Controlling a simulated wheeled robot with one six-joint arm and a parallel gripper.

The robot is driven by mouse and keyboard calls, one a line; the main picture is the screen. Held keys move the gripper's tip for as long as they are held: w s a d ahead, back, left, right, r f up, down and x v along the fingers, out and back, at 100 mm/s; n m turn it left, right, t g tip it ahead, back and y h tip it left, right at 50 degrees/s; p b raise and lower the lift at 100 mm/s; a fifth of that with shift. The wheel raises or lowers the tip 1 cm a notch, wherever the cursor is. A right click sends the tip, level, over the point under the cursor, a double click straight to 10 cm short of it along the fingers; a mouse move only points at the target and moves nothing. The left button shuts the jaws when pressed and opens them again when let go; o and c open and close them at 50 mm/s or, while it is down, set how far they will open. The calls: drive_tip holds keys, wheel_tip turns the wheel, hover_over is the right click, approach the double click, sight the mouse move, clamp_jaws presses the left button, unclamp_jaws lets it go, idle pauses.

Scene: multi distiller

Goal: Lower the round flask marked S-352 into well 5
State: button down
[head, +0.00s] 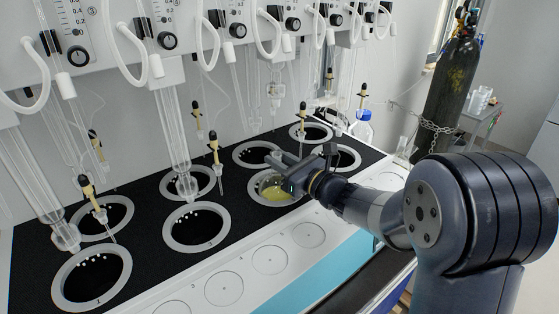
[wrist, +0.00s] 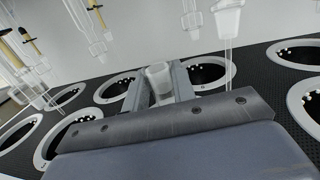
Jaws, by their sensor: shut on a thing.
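The round flask (head: 271,188) is clear glass with yellow liquid, and its S-352 mark is not legible. In the head view it shows within the ring of a front-row well (head: 256,199), third from the left; how deep it sits, or whether it touches, I cannot tell. My gripper (head: 285,162) comes from the right over this well. In the wrist view the two fingers of my gripper (wrist: 159,88) are shut on the flask's frosted glass neck (wrist: 159,76). The flask body is hidden there by the gripper.
Other ringed wells, such as the one to the left (head: 168,238), lie open in the black top. Glass tubes (head: 175,140) and yellow-tipped probes (head: 214,150) hang over the wells. A white ledge with round recesses (head: 270,260) runs along the front. A blue-capped bottle (head: 363,126) stands behind.

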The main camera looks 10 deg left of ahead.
drive_tip(key=shift+f, duration=0.15)
idle(0.6)
drive_tip(key=c, duration=1.1)
unclamp_jaws()
drive_tip(key=shift+f, duration=0.1)
drive_tip(key=b+v, duration=0.2)
drive_tip(key=v, duration=0.9)
drive_tip(key=shift+a, duration=0.15)
drive_tip(key=p+x, duration=0.1)
drive_tip(key=x, duration=1)
drive_tip(key=shift+p, duration=0.3)
drive_tip(key=shift+r, duration=0.2)
drive_tip(key=shift+d, duration=0.2)
